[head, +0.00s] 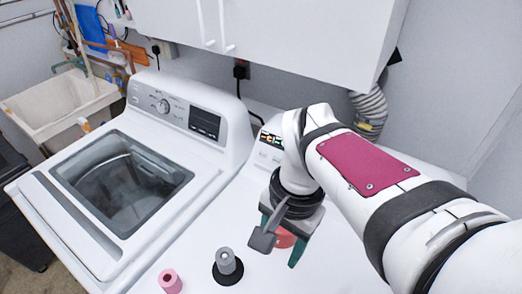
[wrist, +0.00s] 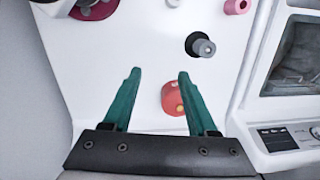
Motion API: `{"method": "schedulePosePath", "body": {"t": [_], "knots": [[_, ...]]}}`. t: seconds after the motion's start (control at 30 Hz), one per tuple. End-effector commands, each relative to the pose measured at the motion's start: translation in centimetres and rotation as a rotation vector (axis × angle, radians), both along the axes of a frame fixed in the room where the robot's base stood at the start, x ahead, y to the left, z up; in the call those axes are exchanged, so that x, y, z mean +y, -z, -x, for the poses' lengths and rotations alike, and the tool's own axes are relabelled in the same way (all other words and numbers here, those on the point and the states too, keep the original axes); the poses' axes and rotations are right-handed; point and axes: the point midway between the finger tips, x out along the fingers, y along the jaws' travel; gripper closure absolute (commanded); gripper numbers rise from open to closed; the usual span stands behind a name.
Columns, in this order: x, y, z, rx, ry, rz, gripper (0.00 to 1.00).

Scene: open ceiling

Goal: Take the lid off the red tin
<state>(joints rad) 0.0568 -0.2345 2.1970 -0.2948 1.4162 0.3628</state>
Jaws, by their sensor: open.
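The red tin (wrist: 171,96) shows in the wrist view as a small rounded red body with yellowish spots on one side. It lies within the gap between my fingers in that picture, closer to the right finger. In the head view the red tin (head: 285,238) is mostly hidden behind my gripper (head: 281,242). In the wrist view my gripper (wrist: 160,72) has its two green fingers wide apart with nothing held between them. I cannot make out a seam between lid and body, and I cannot tell the fingers' height above the tin.
A grey cylinder (head: 225,261) stands on a black disc (head: 229,279), left of my gripper in the head view. A pink spool-like piece (head: 170,281) is further left. The washing machine (head: 62,214) is to the left, and a white cabinet (head: 290,30) hangs above.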

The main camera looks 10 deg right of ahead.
Motion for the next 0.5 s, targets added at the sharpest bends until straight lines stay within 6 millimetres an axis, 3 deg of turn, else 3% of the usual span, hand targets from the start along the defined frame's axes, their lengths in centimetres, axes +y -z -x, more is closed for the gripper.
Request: {"method": "schedulePosePath", "body": {"t": [0.03,0.1,0.2,0.3,0.43,0.5], "knots": [[-1.3,-0.4,-4.1,0.018,0.140,0.022,0.42],[-3.2,-0.5,-9.2,0.027,0.341,0.053,0.42],[-5.4,0.2,-14.4,0.030,0.558,0.086,0.42],[-6.6,0.8,-16.7,0.029,0.670,0.100,0.42],[-6.8,1.1,-17.2,0.028,0.693,0.104,0.42],[-6.8,2.3,-17.1,0.030,0.691,0.104,0.42]]}}
